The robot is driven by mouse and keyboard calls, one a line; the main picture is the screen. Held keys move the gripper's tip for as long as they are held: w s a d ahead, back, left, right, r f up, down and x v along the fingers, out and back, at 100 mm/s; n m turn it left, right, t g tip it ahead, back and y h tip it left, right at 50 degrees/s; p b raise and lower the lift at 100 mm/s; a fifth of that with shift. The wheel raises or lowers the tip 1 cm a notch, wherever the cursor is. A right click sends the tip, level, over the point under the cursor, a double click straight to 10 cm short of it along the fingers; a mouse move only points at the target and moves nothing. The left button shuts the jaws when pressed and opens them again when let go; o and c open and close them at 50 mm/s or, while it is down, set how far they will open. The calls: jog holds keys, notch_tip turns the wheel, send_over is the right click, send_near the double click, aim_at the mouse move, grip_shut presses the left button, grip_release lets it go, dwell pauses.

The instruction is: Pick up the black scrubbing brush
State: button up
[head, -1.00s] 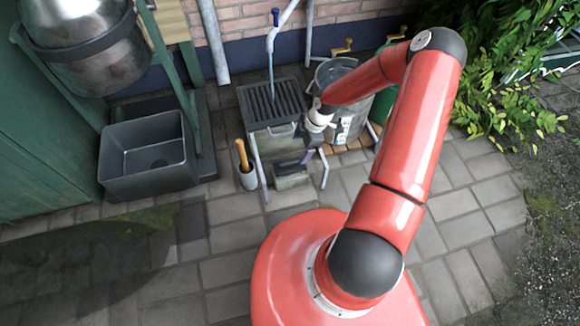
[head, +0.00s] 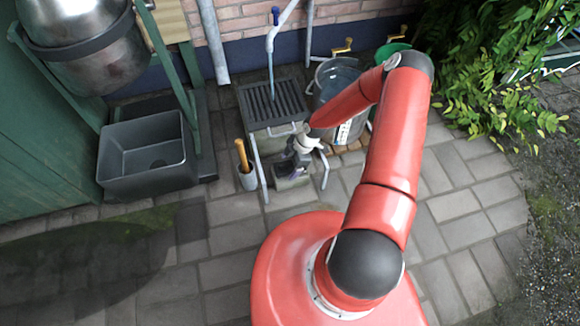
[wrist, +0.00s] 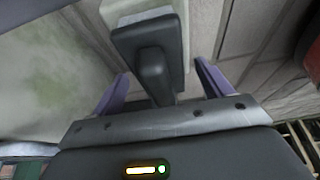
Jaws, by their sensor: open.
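The black scrubbing brush (wrist: 150,38) shows in the wrist view as a dark block with a narrow handle or knob pointing toward my gripper. It lies over a pale surface. My gripper (wrist: 160,86) is open, with one purple finger on each side of the handle and visible gaps between. In the head view my gripper (head: 292,166) is low over a small stone block (head: 292,183) in front of the drain grate. My gripper mostly hides the brush there.
A slatted dark grate (head: 272,98) on a stand with pale legs is just behind my gripper. A grey pot with a yellow handle (head: 246,178) stands close on the left. A dark sink (head: 150,180) is farther left, and a metal tub (head: 340,75) is behind right. Paving in front is clear.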

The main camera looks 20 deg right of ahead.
aim_at(290, 161)
jog(key=c, duration=1.1)
notch_tip(290, 161, up, 20)
jog(key=p, duration=0.2)
jog(key=shift+p, duration=0.35)
